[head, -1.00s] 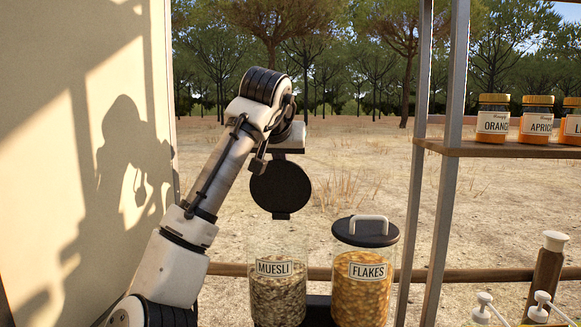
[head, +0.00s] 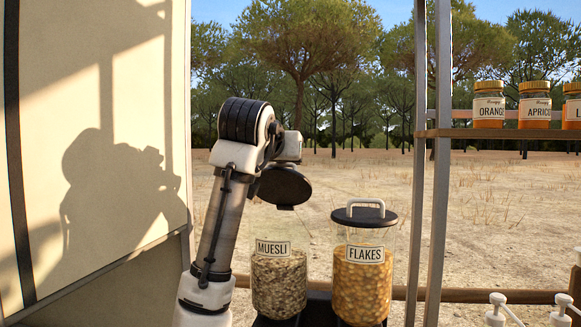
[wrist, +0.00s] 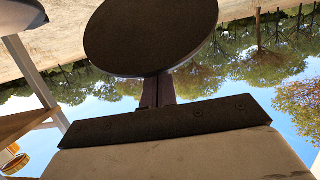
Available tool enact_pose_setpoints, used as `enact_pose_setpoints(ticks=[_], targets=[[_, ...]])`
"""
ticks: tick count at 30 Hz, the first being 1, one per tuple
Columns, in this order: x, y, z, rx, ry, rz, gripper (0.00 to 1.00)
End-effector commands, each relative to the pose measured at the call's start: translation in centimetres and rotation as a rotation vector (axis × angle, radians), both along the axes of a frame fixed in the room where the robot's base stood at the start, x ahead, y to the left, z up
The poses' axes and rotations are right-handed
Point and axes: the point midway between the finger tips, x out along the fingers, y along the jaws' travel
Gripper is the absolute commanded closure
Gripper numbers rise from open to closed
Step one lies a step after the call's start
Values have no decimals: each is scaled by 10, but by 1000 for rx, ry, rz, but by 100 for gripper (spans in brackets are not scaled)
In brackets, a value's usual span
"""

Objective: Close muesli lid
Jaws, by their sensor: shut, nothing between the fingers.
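The clear muesli jar (head: 279,285), labelled MUESLI and filled with flaky grain, stands upright at the lower middle of the head view. Its round black lid (head: 284,187) is tilted open above the jar mouth, with a small tab at its lower edge. My gripper is at the lid, its fingertips hidden behind it in the head view. In the wrist view the dark underside or top of the lid (wrist: 150,35) fills the upper middle, and my shut, empty fingers (wrist: 157,92) reach to its edge. Whether they touch it I cannot tell.
A flakes jar (head: 362,280) with a closed, white-handled black lid stands close on the right. Pump bottles (head: 505,310) are at the lower right. A pale panel (head: 100,130) is at the left.

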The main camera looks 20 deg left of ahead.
Motion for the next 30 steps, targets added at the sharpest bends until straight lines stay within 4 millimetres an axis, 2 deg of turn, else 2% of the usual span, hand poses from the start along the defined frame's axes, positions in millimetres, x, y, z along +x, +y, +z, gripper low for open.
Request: enact_pose_setpoints(ticks=[1, 17, 30], targets=[[-4, -1, -16, 5, -35, -2, 100], [-47, -10, -52, 101, -511, -2, 100], [-61, -13, -70, 103, -510, 0, 100]])
